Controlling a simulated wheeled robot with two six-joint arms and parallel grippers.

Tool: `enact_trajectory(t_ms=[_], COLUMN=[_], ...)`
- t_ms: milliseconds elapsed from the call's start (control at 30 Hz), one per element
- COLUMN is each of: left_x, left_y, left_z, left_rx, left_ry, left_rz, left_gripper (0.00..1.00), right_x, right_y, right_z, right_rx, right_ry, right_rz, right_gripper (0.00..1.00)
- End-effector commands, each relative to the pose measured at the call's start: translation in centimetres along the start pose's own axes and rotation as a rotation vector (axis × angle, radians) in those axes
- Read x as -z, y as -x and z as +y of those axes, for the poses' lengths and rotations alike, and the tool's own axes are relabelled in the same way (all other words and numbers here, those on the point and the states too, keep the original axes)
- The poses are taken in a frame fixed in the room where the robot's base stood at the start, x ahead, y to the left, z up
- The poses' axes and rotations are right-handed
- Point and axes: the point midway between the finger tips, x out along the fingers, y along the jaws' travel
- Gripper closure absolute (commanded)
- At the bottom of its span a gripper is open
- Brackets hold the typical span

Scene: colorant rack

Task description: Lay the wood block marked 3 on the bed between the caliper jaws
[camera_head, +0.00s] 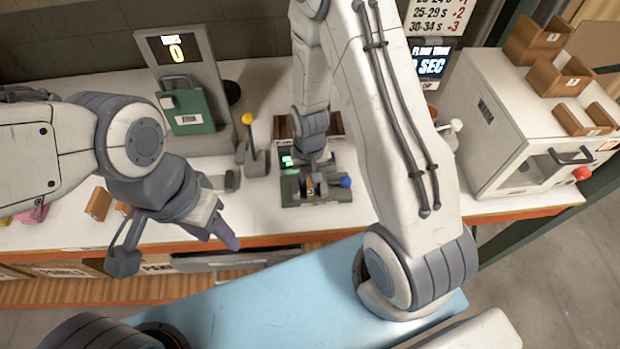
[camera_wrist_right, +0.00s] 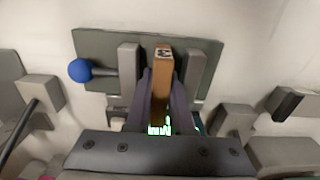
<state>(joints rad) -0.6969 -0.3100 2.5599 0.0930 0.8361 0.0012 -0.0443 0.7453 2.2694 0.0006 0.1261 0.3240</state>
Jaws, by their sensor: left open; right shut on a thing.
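In the right wrist view a brown wood block (camera_wrist_right: 162,75) is gripped between the dark fingers of my right gripper (camera_wrist_right: 161,100). Its end bears a dark mark on a white label, too small to read surely. The block is between the two grey caliper jaws (camera_wrist_right: 128,65), with a visible gap to the right jaw. Whether it touches the caliper bed (camera_wrist_right: 210,48) cannot be told. In the head view my right gripper (camera_head: 318,178) is over the caliper (camera_head: 290,192), mostly hiding the block. My left gripper (camera_head: 178,250) is open and empty over the table's front edge.
A blue knob (camera_head: 345,182) sticks out of the caliper's side. A white machine (camera_head: 500,120) with wooden trays on top is at right. Small wood blocks (camera_head: 98,204) lie at left.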

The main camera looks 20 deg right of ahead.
Motion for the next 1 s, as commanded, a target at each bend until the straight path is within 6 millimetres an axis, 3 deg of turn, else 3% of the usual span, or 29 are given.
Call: enact_trajectory(t_ms=[100, 133, 167, 467, 633, 1000], left_x=[0.0, 0.0, 0.0, 0.0, 0.0, -0.1], left_y=[-0.4, -0.3, -0.3, -0.2, -0.3, -1.6], left_z=[0.0, 0.0, 0.0, 0.0, 0.0, -0.1], left_rx=[0.000, 0.000, 0.000, 0.000, 0.000, 0.000], left_ry=[0.001, 0.001, 0.001, 0.001, 0.000, 0.002], left_rz=[0.000, 0.000, 0.000, 0.000, 0.000, 0.000], left_gripper=[0.50, 0.50, 0.50, 0.50, 0.50, 0.50], right_x=[0.0, 0.0, 0.0, 0.0, 0.1, 0.1], right_y=[-0.5, -0.4, -0.3, -0.2, 0.9, 7.7], right_z=[0.0, 0.0, 0.0, 0.0, -0.1, 0.0], right_rx=[0.000, 0.000, 0.000, 0.000, 0.001, 0.002], right_ry=[0.000, 0.000, 0.000, 0.001, 0.000, 0.000], right_rz=[-0.001, 0.000, 0.000, 0.000, 0.003, 0.007], right_gripper=[1.00, 0.72, 0.67, 0.67, 0.67, 0.67])
